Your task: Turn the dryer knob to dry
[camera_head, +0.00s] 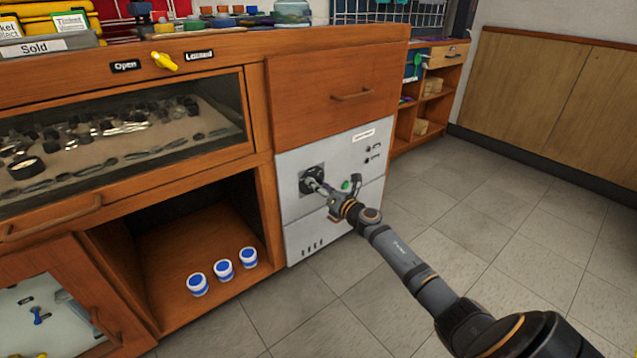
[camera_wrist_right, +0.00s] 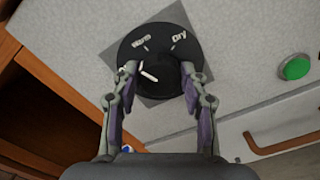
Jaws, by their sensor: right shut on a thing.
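The dryer's front (camera_head: 300,215) is a light grey panel in the cabinet below a wooden drawer. Its black dial (camera_wrist_right: 160,30) carries two white labels at its far edge: "Dry" at the right and another, hard to read, at the left. My right gripper (camera_wrist_right: 160,78) is shut on the black dryer knob (camera_wrist_right: 165,70), one finger on each side. The knob's white mark slants toward the left, away from the "Dry" label. In the head view my right gripper (camera_head: 318,187) reaches the dial, partly covering it. My left gripper is not in view.
A green button (camera_wrist_right: 295,68) is right of the dial. An open wooden compartment (camera_head: 165,250) with three blue-and-white containers (camera_head: 223,271) lies left of the dryer. A yellow lever (camera_head: 164,62) is on the cabinet's upper edge. The tiled floor at right is clear.

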